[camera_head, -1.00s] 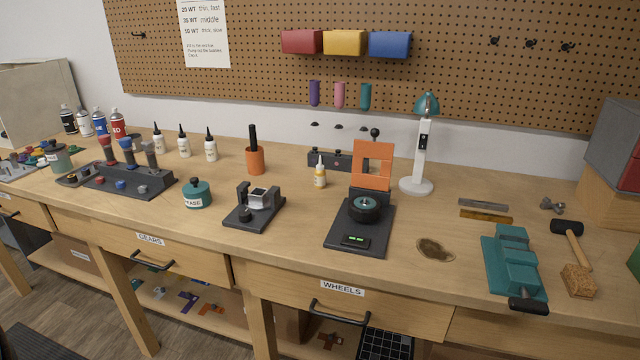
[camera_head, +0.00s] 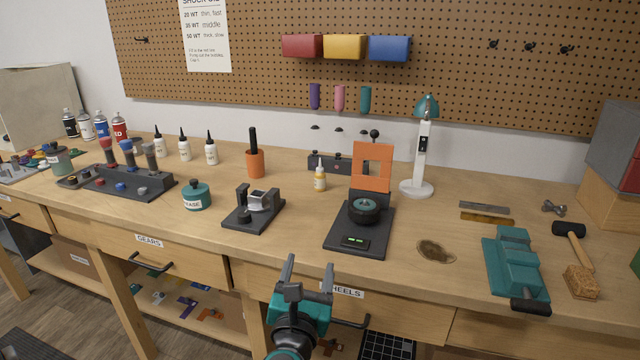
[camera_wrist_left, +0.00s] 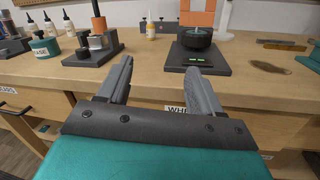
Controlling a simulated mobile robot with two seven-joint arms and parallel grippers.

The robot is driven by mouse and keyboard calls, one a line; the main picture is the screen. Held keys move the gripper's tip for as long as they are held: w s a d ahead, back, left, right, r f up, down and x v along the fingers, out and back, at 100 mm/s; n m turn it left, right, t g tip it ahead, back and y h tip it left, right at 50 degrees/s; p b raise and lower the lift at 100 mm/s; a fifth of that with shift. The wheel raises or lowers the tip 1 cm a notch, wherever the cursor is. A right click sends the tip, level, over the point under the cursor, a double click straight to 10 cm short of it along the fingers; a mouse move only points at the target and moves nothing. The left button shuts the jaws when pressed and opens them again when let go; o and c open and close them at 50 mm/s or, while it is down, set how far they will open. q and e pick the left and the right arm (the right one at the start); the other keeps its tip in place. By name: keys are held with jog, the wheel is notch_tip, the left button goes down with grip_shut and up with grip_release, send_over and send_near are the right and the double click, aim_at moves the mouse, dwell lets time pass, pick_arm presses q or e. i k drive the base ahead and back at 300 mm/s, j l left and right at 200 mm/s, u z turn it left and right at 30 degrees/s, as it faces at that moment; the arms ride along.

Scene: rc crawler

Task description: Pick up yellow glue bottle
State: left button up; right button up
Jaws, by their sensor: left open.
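The yellow glue bottle (camera_head: 320,178) stands upright on the bench, left of the orange frame of the wheel stand. It has a pale tip. In the left wrist view the bottle (camera_wrist_left: 151,30) stands at the back, above the gap between my fingers. My left gripper (camera_head: 309,274) is open and empty in front of the bench's front edge, near the WHEELS drawer. Its two fingers (camera_wrist_left: 158,85) point toward the bench, apart from the bottle. My right gripper is not in view.
A grey stand with a wheel (camera_head: 364,210) is right of the bottle. A small dark fixture (camera_head: 254,207) and an orange cup (camera_head: 255,162) are left of it. A dark rack (camera_head: 330,161) is behind it. Bare wood lies between bottle and front edge.

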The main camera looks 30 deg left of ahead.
aim_at(319, 175)
jog(key=i+j, duration=0.7)
jog(key=i, duration=0.2)
